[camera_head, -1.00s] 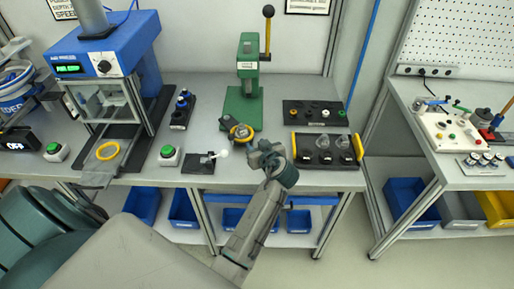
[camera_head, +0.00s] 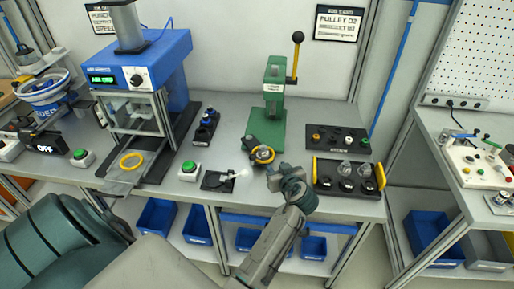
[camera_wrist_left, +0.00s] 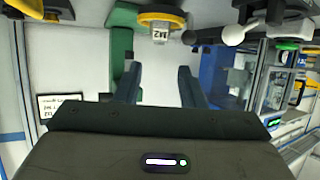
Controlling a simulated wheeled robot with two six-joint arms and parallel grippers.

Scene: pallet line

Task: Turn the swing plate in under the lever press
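The green lever press (camera_head: 273,95) stands at the back of the bench, its lever (camera_head: 295,58) raised with a yellow grip and black knob. The swing plate (camera_head: 262,154), with a yellow ring and dark parts, sticks out at the front of the press base, not under the ram. In the left wrist view the yellow ring (camera_wrist_left: 160,17) is at the top, with a labelled grey piece below.
A small black plate with a white-ball lever (camera_head: 222,180) and a green button (camera_head: 188,169) lie to the left. A yellow-handled tray (camera_head: 347,178) and a black parts board (camera_head: 335,139) lie to the right. The blue press (camera_head: 140,60) stands further left.

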